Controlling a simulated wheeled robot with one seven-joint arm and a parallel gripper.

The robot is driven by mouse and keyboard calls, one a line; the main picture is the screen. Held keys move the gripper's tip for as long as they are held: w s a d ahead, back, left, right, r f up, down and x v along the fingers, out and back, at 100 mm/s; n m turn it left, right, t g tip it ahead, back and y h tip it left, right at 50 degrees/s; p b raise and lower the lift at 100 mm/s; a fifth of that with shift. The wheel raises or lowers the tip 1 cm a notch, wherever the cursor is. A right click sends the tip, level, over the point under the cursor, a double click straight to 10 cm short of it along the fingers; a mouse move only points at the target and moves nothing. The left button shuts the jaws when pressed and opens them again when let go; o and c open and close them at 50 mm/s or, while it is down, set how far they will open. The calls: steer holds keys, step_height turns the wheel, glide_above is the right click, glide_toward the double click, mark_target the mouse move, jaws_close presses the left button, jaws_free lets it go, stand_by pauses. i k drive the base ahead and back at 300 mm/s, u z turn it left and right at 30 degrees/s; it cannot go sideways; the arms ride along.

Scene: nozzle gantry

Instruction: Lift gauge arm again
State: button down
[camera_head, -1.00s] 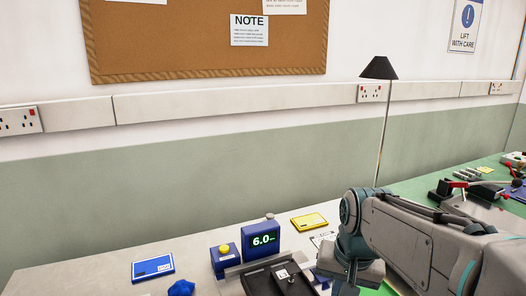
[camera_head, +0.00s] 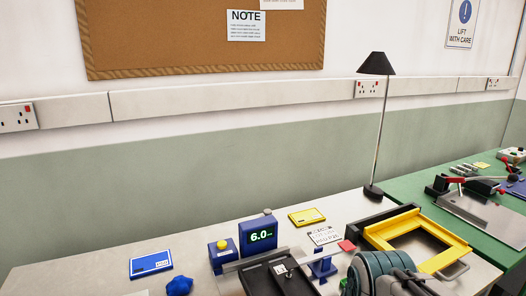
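A blue gauge unit (camera_head: 258,235) stands upright on the pale bench and its screen reads 6.0. A small knob (camera_head: 267,211) shows behind its top. A light grey bar (camera_head: 240,263) runs in front of it, and a blue bracket (camera_head: 321,265) stands to the right. I cannot tell for sure which part is the gauge arm. A dark tray (camera_head: 262,280) with a small white-marked piece lies below the gauge. My arm shows only as a rounded grey-teal link at the bottom edge, right of the bracket. My gripper is out of view.
A blue box with a yellow button (camera_head: 222,250), a blue knob (camera_head: 180,286) and a blue card (camera_head: 151,264) are at left. A yellow card (camera_head: 306,217), a lamp (camera_head: 376,66) and a yellow frame (camera_head: 448,260) are at right. A green bench (camera_head: 470,233) lies beyond.

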mark_target(289, 264)
steer(key=k, duration=1.35)
steer(key=z, duration=0.6)
steer(key=i, duration=1.65)
steer(key=u, duration=0.6)
